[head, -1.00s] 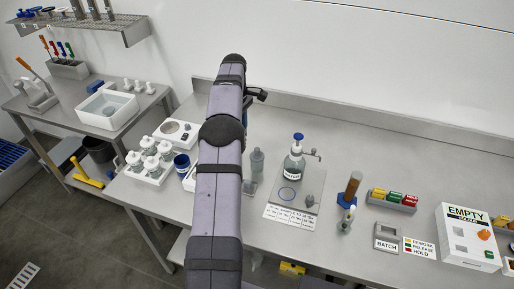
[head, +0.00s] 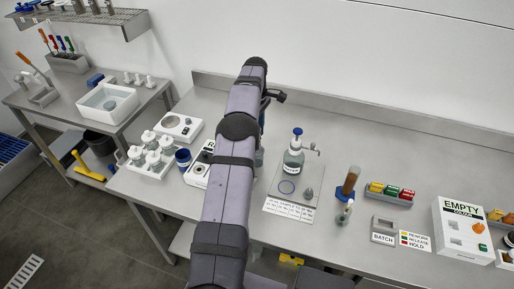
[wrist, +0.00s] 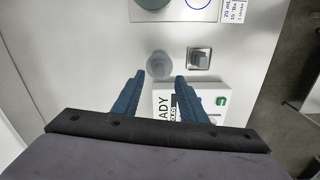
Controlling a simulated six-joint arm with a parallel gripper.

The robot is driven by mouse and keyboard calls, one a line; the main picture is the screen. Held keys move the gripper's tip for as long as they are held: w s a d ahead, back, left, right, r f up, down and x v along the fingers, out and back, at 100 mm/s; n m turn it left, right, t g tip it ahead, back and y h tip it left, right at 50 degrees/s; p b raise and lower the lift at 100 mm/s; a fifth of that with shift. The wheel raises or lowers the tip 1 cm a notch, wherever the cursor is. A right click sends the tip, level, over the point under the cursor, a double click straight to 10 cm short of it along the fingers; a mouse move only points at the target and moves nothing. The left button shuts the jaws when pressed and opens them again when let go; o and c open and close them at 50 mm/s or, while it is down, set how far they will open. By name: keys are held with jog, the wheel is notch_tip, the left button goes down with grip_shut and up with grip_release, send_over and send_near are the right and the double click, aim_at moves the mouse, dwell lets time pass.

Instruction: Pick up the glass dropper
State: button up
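A small clear glass piece with a pale top (head: 344,213) stands on the bench in front of the amber cylinder in the head view. It may be the glass dropper, but it is too small to be sure. It does not show clearly in the wrist view. My gripper (wrist: 163,88) has two blue fingers set well apart with nothing between their tips. It is above the bench, near the white READY box (wrist: 165,100) and a clear round vessel (wrist: 158,65). In the head view my arm hides the gripper.
A blue-capped bottle (head: 293,158) stands on a grey plate with a blue ring. The amber cylinder (head: 351,181) is to its right. A colour-block rack (head: 391,191) and the EMPTY box (head: 462,230) are farther right. White-capped jars (head: 150,150) stand at left. Bench is clear along the back.

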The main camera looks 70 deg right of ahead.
jog(key=shift+s+f+p, duration=0.15)
jog(key=shift+f+p, duration=0.9)
jog(key=shift+f, duration=1.15)
jog(key=shift+c, duration=0.4)
grip_shut()
jog(key=shift+d+r, duration=0.1)
jog(key=shift+r+b, duration=0.45)
jog(key=shift+r, duration=0.15)
jog(key=shift+r+b, duration=1.15)
jog(key=shift+r, duration=2.2)
